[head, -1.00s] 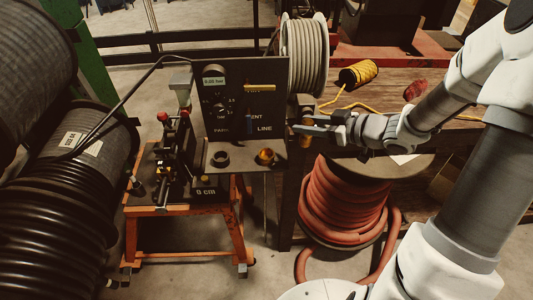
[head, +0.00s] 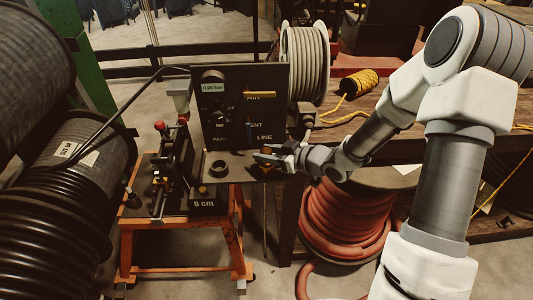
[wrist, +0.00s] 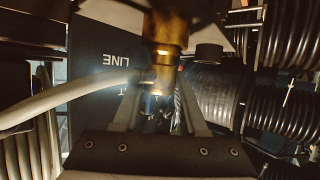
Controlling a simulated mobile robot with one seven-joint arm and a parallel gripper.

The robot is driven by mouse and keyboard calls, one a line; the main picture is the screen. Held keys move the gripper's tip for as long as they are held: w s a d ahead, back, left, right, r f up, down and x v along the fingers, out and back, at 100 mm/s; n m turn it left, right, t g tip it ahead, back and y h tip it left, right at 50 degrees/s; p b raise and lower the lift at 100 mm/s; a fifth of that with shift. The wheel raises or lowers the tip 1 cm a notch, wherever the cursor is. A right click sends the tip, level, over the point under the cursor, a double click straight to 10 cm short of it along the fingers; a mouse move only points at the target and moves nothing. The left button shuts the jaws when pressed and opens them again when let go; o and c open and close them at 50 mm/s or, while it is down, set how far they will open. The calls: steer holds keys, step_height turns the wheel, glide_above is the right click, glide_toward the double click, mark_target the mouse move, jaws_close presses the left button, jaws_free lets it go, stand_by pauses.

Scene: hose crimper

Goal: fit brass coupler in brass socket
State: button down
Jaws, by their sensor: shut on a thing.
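My gripper (head: 262,157) is shut on the brass coupler (wrist: 160,72), at the right end of the bench top below the dark panel. In the wrist view the coupler is between the fingers, in line with a wider brass part (wrist: 168,30) that looks like the brass socket. In the head view the socket (head: 266,168) is mostly hidden beneath the fingers. The two brass parts look close or touching; I cannot tell whether the coupler is inside the socket.
A dark ring (head: 219,168) stands on the bench left of my gripper. The dark panel (head: 239,108), with a gauge and lettering, rises behind. A pale hose (wrist: 70,97) crosses the wrist view's left side. The red hose coil (head: 345,220) stands at lower right.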

steer(key=shift+f, duration=0.2)
steer(key=shift+c, duration=2.2)
jaws_free()
steer(key=shift+r, duration=0.1)
steer(key=shift+r, duration=0.1)
steer(key=shift+s+d+r, duration=0.1)
steer(key=shift+d+r, duration=0.1)
steer(key=p+v, duration=0.1)
steer(key=v, duration=1)
steer(key=shift+s+d+p, duration=0.2)
steer(key=shift+s+p, duration=0.1)
steer(key=shift+p, duration=0.05)
